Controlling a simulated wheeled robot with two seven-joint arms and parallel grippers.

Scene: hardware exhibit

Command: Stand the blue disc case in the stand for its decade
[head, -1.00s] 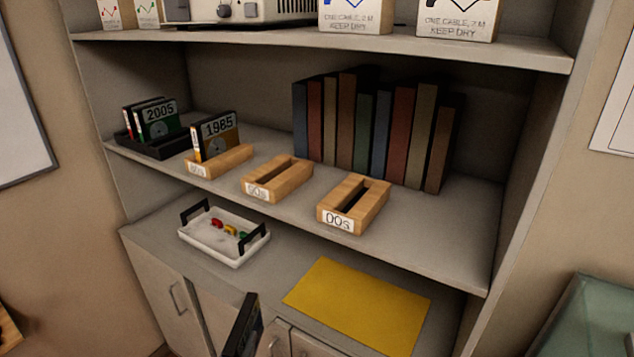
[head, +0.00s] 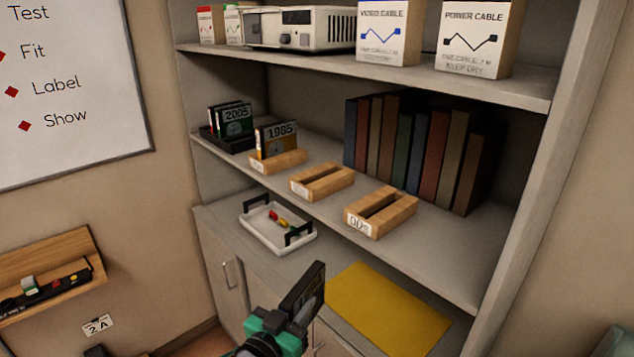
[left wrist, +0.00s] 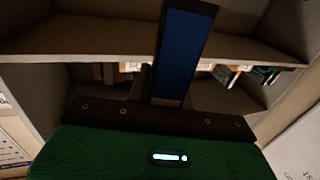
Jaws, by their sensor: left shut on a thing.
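My left gripper (head: 300,314), green and black, is shut on the blue disc case (head: 305,288). It holds the case tilted in front of the shelf unit, below the middle shelf. In the left wrist view the case (left wrist: 184,55) shows a blue panel with a dark border; its year cannot be read. Three wooden stands are on the middle shelf. The left stand (head: 283,163) holds a case marked 1985 (head: 276,138). The middle stand (head: 312,187) and the right stand (head: 372,224), labelled 00s, have empty slots. My right gripper is not in view.
A black holder (head: 222,143) with several cases, one marked 2005, stands left of the stands. Several books (head: 415,150) stand behind the stands. A white tray (head: 262,232) and a yellow mat (head: 390,310) lie on the lower surface. The upper shelf (head: 460,85) overhangs.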

